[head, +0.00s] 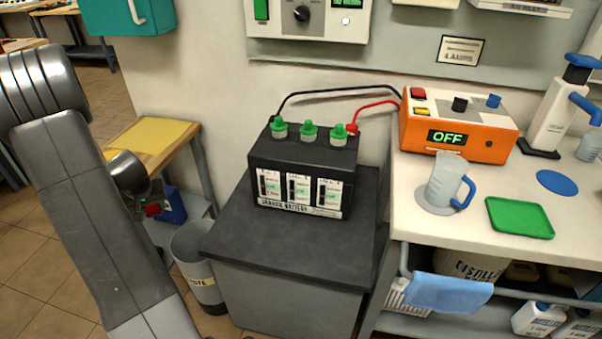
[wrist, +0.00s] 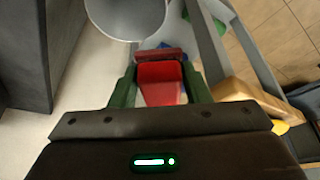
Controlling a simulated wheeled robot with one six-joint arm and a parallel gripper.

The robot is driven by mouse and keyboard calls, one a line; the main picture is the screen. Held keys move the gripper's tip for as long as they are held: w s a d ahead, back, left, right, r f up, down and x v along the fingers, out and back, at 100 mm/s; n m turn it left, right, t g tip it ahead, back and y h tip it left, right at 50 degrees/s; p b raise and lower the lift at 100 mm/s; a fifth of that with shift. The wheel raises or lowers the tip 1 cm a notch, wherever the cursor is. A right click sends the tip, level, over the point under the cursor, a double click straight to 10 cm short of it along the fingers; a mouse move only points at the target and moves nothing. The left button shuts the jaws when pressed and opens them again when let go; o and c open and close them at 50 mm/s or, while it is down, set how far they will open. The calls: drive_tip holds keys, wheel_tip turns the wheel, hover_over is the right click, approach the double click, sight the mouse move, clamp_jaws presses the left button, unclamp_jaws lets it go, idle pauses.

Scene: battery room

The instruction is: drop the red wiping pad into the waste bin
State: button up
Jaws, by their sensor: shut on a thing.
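The red wiping pad (wrist: 160,82) is between the two green fingers of my gripper (wrist: 160,90) in the wrist view, and the gripper is shut on it. A small part of the red pad (head: 152,208) shows in the head view beside my arm, which hides most of the gripper. The grey waste bin (head: 200,270) stands on the floor left of the dark cabinet, its label partly hidden. In the wrist view the bin's open mouth (wrist: 125,18) is at the top, just beyond the pad and a little left of it. The bin's inside looks empty where it shows.
A small table with a yellow mat (head: 152,135) and a blue container (head: 172,207) below stand left of the bin. A battery (head: 300,170) sits on the dark cabinet (head: 290,248). A white workbench (head: 430,230) is at right. Tiled floor is open at left.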

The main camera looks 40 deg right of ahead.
drive_tip(key=w+d+f+m+b, duration=0.1)
drive_tip(key=d+f+b, duration=0.4)
drive_tip(key=f+b, duration=0.5)
drive_tip(key=w+d+f+m+h+b, duration=0.1)
drive_tip(key=d+f+b, duration=0.4)
drive_tip(key=f+b, duration=0.5)
drive_tip(key=shift+w+d+f+m+h, duration=0.3)
drive_tip(key=shift+w+f+m, duration=0.25)
drive_tip(key=shift+m, duration=0.45)
drive_tip(key=shift+a, duration=0.1)
drive_tip(key=o, duration=1.2)
drive_tip(key=shift+s+r, duration=0.1)
drive_tip(key=p+v, duration=0.4)
drive_tip(key=v, duration=0.9)
drive_tip(key=shift+w+r+g, duration=0.2)
drive_tip(key=shift+r+g, duration=0.1)
drive_tip(key=shift+r, duration=0.1)
drive_tip(key=shift+f, duration=0.1)
